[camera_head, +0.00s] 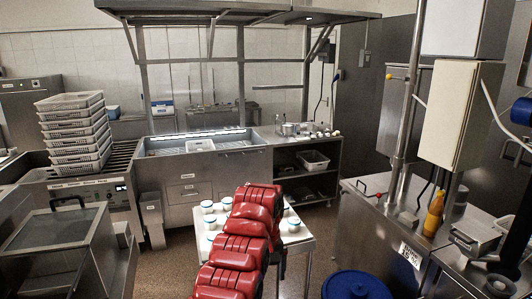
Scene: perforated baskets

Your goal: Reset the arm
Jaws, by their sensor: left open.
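My left arm, in red segments, rises from the bottom middle of the head view in front of a small white table (302,246). My left gripper (281,258) shows only as a small dark part at the right side of the red arm. It is open, and nothing shows held in it. The red links hide most of it. My right gripper is not in view.
Several white cups with blue-green lids, one of them (293,224), stand on the white table around my arm. Stacked perforated baskets (76,130) stand at left. A white basket (200,145) sits in the sink. A blue lidded bin (355,285) is at lower right.

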